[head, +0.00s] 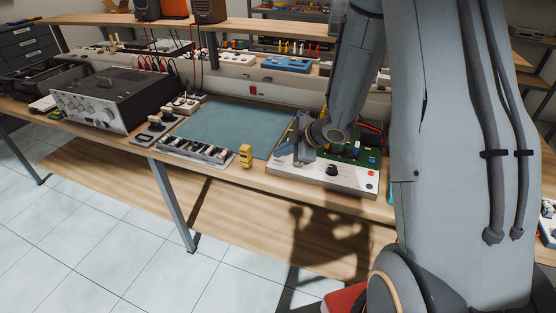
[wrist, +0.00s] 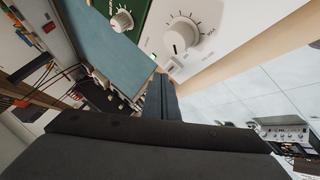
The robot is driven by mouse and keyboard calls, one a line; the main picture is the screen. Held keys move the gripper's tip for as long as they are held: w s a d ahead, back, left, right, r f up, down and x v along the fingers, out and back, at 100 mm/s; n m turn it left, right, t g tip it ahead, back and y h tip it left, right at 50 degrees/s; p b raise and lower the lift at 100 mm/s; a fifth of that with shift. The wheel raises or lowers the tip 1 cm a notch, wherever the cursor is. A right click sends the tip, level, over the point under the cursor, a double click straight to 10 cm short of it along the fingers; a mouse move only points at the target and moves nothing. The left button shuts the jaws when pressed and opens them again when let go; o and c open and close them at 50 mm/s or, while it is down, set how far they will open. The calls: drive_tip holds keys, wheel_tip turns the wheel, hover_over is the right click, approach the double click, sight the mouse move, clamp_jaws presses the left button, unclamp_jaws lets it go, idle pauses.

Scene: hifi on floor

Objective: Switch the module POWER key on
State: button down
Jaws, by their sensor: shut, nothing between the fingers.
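The module (head: 345,181) sits at the front edge of the bench, with a white front panel and a green circuit board behind it. In the wrist view its white panel (wrist: 222,48) shows a large white knob with a dial scale (wrist: 181,36). A small pale rectangular key (wrist: 173,68) lies below that knob; I cannot read its label or tell its position. My gripper (head: 298,159) is shut and empty over the panel's left end. In the wrist view its dark fingertips (wrist: 162,84) are close beside the small key; whether they touch it is unclear.
A black knob (head: 332,170) and a red button (head: 370,173) are on the panel to the right. A yellow meter (head: 246,155) stands left of the module. A blue-green mat (head: 232,122) lies behind it, and a grey amplifier (head: 110,98) stands farther left.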

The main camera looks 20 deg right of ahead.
sight(282, 162)
wheel_tip(282, 162, up, 6)
drive_tip(key=p, duration=0.5)
drive_tip(key=shift+f, duration=0.1)
drive_tip(key=s+d+r+m+g+h+b, duration=0.1)
drive_tip(key=s+d+r+m+h+b, duration=0.3)
drive_tip(key=s+m, duration=0.35)
drive_tip(key=s+a+m+g, duration=0.2)
drive_tip(key=s+m, duration=0.2)
drive_tip(key=s, duration=0.4)
drive_tip(key=s+a+m+g+h+b, duration=0.1)
drive_tip(key=s+a+m+g, duration=0.1)
drive_tip(key=s, duration=0.6)
drive_tip(key=m+g, duration=0.1)
drive_tip(key=m, duration=0.1)
drive_tip(key=shift+s+a+f+m+b, duration=0.25)
drive_tip(key=shift+s+a+m+b, duration=0.05)
drive_tip(key=shift+a+m, duration=0.1)
